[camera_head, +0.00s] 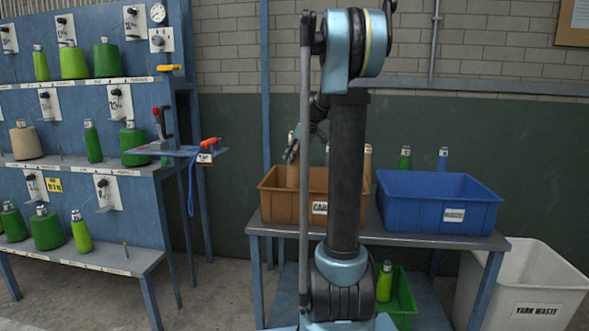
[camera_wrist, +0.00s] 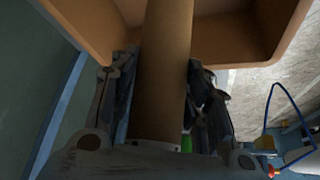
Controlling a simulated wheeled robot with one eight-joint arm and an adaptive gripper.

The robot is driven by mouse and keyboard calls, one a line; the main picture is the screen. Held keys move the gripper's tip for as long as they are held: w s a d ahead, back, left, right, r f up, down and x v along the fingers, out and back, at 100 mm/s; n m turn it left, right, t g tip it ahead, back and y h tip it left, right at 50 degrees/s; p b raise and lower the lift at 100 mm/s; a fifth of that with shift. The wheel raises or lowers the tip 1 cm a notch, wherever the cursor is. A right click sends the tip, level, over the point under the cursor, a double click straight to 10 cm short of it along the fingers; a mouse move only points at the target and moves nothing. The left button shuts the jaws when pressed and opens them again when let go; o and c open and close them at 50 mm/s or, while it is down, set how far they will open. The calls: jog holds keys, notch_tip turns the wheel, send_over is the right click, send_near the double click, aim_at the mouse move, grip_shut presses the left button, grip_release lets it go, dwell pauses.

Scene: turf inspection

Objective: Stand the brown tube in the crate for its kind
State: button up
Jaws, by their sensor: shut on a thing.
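My gripper (camera_wrist: 163,100) is shut on the brown tube (camera_wrist: 166,60), with a finger on each side of it. In the wrist view the tube's far end runs past the top edge, over the inside of the brown crate (camera_wrist: 103,18). In the head view the held tube (camera_head: 292,172) looks upright at the left part of the brown crate (camera_head: 272,205). Its lower part is hidden behind the crate's front wall, so I cannot tell whether it touches the floor of the crate. My arm covers the right part of the crate.
A blue crate (camera_head: 420,216) stands right of the brown one on the table (camera_head: 385,236). Tubes show behind the crates. A green crate (camera_head: 405,298) sits below, and a waste bin (camera_head: 553,262) stands at the right. A yarn rack (camera_head: 75,178) fills the left.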

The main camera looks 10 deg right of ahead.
aim_at(294, 166)
jog(key=shift+f, duration=2.55)
jog(key=o, duration=1)
jog(key=shift+r, duration=0.3)
jog(key=v, duration=1.2)
jog(key=shift+r, duration=0.35)
